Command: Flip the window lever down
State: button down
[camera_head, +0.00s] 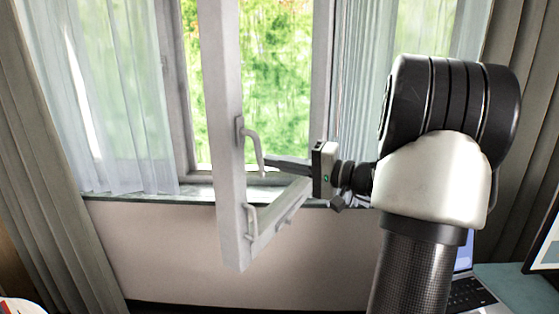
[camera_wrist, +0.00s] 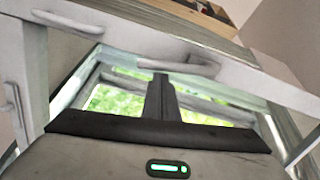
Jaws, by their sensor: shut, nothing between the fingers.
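The window sash (camera_head: 226,130) is white and stands swung open into the room. A white lever (camera_head: 252,145) sits on its upright edge, with its free end pointing downward. My gripper (camera_head: 266,163) is shut and empty, with its dark fingertips right beside the lever's lower end. In the wrist view, the lever (camera_wrist: 180,67) lies just beyond the tips of my gripper (camera_wrist: 160,77). I cannot tell whether they touch.
A second handle (camera_head: 250,222) is lower on the sash, and a third (camera_head: 285,221) is on its bottom rail. Sheer curtains (camera_head: 110,90) hang beside the window. A laptop (camera_head: 470,292) and monitor (camera_head: 546,240) stand at lower right.

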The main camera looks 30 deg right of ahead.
jog(key=shift+s+a+f+m, duration=0.15)
jog(key=shift+s+a+m, duration=0.1)
jog(key=shift+a+m, duration=0.25)
jog(key=shift+s+a+f+m, duration=0.15)
jog(key=shift+s+a+m, duration=0.1)
jog(key=shift+m, duration=0.45)
jog(key=v, duration=1.7)
jog(key=shift+d+b, duration=0.15)
jog(key=shift+b, duration=0.2)
jog(key=shift+s, duration=0.15)
